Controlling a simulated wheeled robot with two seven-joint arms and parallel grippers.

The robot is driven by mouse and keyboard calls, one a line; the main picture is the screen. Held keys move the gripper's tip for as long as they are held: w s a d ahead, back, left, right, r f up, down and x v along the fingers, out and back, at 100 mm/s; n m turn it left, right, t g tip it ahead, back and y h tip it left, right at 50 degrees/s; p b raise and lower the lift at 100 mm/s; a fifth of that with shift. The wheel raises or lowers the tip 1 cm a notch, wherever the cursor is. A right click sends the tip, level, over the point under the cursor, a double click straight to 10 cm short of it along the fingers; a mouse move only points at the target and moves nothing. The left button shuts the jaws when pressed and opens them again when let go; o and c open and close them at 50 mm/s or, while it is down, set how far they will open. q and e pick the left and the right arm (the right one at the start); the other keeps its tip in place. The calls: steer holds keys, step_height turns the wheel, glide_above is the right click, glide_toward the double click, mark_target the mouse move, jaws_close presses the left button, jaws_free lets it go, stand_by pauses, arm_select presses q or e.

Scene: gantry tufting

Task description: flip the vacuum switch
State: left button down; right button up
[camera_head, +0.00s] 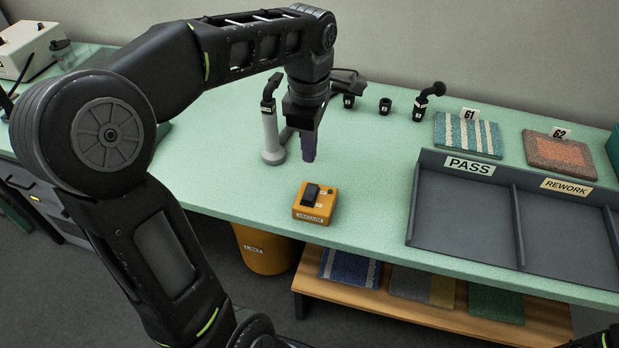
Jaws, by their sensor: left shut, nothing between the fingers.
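The vacuum switch is a small orange box (324,209) labelled VACUUM, with a black rocker (310,194) on its top. It sits near the front edge of the green table. My left gripper (308,156) points down, shut and empty, above the table. In the picture it is just above and slightly left of the box, apart from it. Which way the rocker is tipped is too small to tell. My right gripper does not show; only a dark bit of arm appears at the lower right corner.
A grey tray (431,222) with PASS and REWORK sections stands on the right. Carpet samples 61 (467,136) and 62 (558,153) lie behind it. A grey upright tool (270,138) stands left of my gripper. Small black holders (385,105) are at the back. The table around the box is clear.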

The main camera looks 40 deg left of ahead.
mark_target(310, 188)
arm_select(q)
step_height(310, 188, down, 9)
steer(key=shift+p, duration=0.7)
steer(key=shift+f, duration=0.1)
